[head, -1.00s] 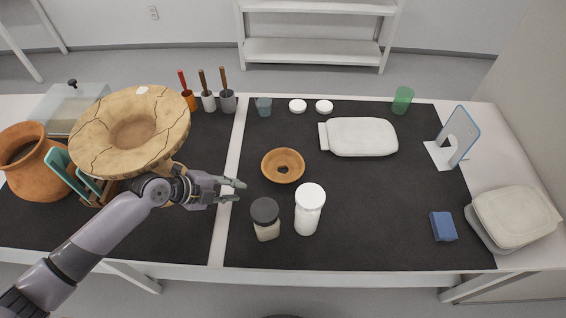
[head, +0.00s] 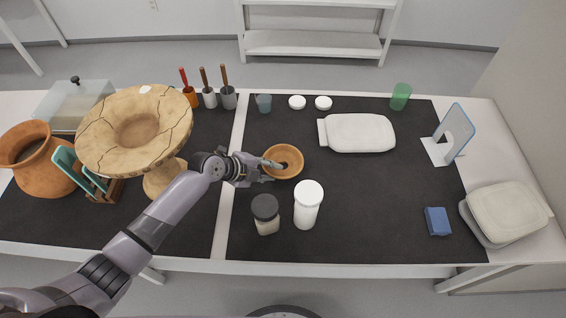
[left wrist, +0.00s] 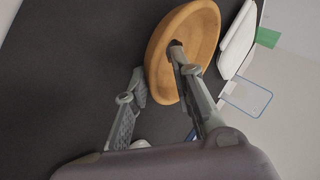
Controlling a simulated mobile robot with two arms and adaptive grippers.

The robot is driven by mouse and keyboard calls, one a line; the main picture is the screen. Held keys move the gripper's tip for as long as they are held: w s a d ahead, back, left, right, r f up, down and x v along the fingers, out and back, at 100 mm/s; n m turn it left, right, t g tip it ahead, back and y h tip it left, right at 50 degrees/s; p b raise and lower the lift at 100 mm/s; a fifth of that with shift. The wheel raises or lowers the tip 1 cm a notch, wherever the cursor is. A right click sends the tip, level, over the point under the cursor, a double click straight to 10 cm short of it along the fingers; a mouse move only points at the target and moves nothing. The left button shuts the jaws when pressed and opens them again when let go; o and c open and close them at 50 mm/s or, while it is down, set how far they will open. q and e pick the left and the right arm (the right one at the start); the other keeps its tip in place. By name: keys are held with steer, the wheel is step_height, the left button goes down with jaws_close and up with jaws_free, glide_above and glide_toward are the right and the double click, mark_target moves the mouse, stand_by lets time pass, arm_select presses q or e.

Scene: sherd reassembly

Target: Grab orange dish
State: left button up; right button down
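The orange dish (head: 290,155) is a small round bowl lying on the dark mat, left of the middle in the head view. It also shows in the left wrist view (left wrist: 203,28), seen at a tilt. My left gripper (head: 276,172) is at the dish's near left rim. In the left wrist view its fingers (left wrist: 157,70) are spread, one reaching over the inside of the dish and the other outside the rim. I cannot tell whether either finger touches the rim. My right gripper is not in view.
A dark-lidded jar (head: 266,216) and a white jar (head: 307,206) stand close in front of the dish. A large cracked clay vessel (head: 101,138) stands left, near my forearm. A white flat bottle-shaped piece (head: 360,133) lies right. The mat's right middle is clear.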

arm_select(q)
steer(key=shift+c, duration=0.6)
jaws_close()
